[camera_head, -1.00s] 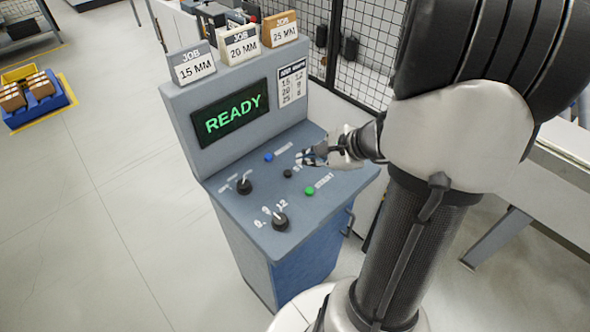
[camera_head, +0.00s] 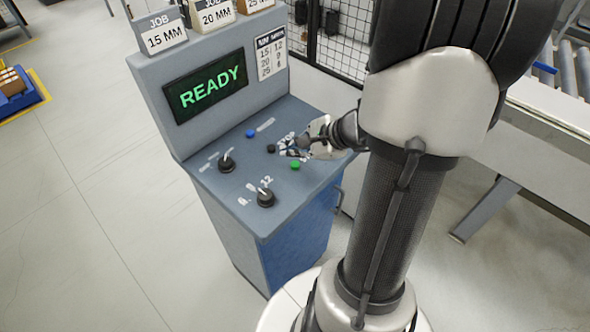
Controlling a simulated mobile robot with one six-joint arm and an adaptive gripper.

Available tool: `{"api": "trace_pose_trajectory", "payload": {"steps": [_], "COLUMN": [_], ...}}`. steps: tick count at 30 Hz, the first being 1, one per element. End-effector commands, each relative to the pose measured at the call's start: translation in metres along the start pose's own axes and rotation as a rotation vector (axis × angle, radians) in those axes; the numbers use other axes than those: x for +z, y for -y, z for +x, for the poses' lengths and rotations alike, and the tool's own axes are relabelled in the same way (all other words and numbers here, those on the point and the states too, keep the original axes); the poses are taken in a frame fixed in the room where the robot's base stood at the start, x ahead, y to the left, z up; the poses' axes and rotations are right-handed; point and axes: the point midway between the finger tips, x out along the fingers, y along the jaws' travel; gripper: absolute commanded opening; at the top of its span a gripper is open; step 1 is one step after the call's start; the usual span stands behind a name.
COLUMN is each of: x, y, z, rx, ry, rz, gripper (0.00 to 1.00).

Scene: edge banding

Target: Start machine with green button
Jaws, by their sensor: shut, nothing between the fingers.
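The green button (camera_head: 295,165) sits on the sloped top of the blue-grey control console (camera_head: 230,207), right of the middle. Its label is partly hidden by my gripper. My gripper (camera_head: 296,149) is shut and empty. In the picture its tips lie just above the green button, over the "STOP" lettering; I cannot tell how high they are over the panel. The console's screen (camera_head: 206,87) reads "READY" in green.
A blue button (camera_head: 250,133), a black button (camera_head: 271,148) and two black knobs, one at the left (camera_head: 226,163) and one in front (camera_head: 266,198), share the panel. Job cards (camera_head: 165,35) stand on top. A mesh fence (camera_head: 335,40) is behind; a roller conveyor (camera_head: 570,70) is at right.

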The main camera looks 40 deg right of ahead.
Motion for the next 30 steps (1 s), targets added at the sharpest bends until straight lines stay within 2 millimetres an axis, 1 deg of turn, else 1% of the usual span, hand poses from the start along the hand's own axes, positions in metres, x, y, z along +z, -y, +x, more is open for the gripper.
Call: {"api": "trace_pose_trajectory", "payload": {"steps": [1,6,30], "x": [-0.006,-0.0098,-0.0092], "y": [-0.0058,-0.0096,-0.0091], "z": [0.0082,0.0136,0.0128], "rx": [-0.001,-0.001,-0.001], "ry": [0.0,0.0,0.0], "rz": [-0.001,-0.001,-0.001], "gripper": [0.0,0.0,0.0]}}
